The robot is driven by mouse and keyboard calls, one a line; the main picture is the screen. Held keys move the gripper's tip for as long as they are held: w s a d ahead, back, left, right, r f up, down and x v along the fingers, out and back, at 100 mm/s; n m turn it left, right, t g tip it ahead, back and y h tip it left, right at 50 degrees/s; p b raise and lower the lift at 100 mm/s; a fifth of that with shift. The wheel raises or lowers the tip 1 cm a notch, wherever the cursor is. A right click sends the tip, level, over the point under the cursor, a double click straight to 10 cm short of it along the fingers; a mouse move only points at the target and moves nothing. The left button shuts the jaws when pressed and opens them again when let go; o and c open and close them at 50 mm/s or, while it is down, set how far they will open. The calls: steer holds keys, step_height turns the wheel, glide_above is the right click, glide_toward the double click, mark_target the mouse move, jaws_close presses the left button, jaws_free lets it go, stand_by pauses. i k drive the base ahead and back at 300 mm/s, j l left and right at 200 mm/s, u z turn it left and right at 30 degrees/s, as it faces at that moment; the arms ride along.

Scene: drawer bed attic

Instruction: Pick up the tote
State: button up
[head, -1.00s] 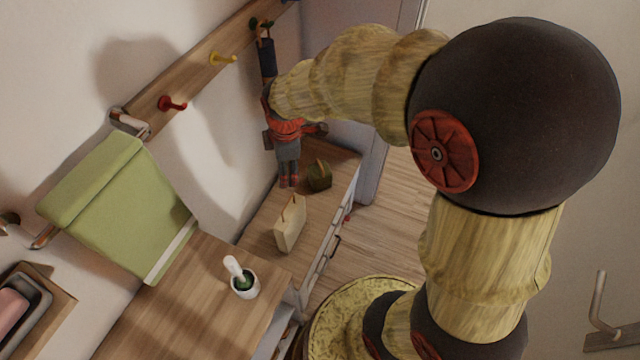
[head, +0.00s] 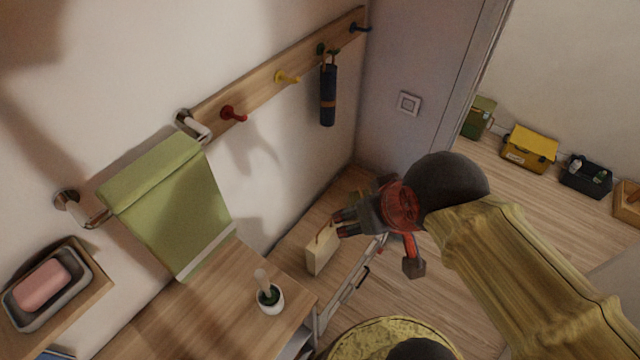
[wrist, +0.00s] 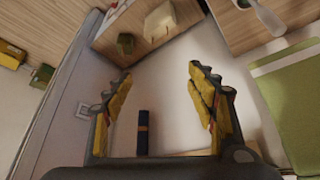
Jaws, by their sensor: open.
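A cream bag with a thin handle, which looks like the tote (head: 319,252), stands upright on the low wooden drawer unit by the wall. In the head view my gripper (head: 340,222) overlaps its upper right side; contact cannot be told. The bag also shows in the wrist view (wrist: 160,24), at the top and beyond my open fingers (wrist: 160,72). Nothing is between the fingers.
A small dark green item (wrist: 125,43) sits near the bag. A mortar with pestle (head: 270,298) stands on the nearer wooden top. A green towel (head: 175,210) and a dark blue rolled item (head: 328,95) hang on the wall. Several boxes, one yellow (head: 530,148), line the floor.

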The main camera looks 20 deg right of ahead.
mark_target(326, 241)
steer(key=i+l+u, duration=0.15)
steer(key=l, duration=0.25)
steer(key=i+l+u, duration=0.15)
steer(key=l, duration=0.25)
steer(key=u, duration=1.35)
